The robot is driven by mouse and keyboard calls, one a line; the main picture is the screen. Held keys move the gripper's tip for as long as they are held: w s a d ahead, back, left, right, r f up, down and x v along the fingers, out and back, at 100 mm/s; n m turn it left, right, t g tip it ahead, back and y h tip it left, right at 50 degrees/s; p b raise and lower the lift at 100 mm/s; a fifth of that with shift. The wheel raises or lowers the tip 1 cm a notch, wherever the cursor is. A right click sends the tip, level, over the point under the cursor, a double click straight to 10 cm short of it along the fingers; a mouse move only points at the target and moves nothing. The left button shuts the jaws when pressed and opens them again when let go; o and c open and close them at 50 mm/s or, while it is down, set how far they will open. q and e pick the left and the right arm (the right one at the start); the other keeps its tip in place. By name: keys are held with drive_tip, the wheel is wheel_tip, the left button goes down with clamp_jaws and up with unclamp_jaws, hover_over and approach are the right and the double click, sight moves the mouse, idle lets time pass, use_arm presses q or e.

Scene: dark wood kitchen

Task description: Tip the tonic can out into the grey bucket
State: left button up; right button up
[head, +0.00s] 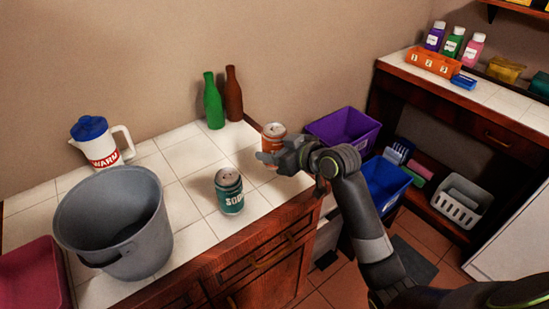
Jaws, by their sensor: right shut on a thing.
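An orange-red can (273,131) is upright at the right end of the white tiled counter. Its lower part is hidden by my right gripper (268,156), which is shut on it. I cannot read its label or tell whether its base touches the tiles. A green can (230,199) marked SODA stands upright on the counter, nearer and to the left, apart from the gripper. The grey bucket (78,222) stands upright at the counter's left with its mouth up; its inside looks dark and the bottom is not clear. My left gripper is not in view.
A white jug (104,148) marked WARM with a blue lid stands behind the bucket. A green bottle (213,105) and a brown bottle (233,98) stand at the back wall. A dark red bin (32,276) is left. Tiles between bucket and green can are clear.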

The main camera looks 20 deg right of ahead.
sight(282, 137)
drive_tip(key=shift+r, duration=2.15)
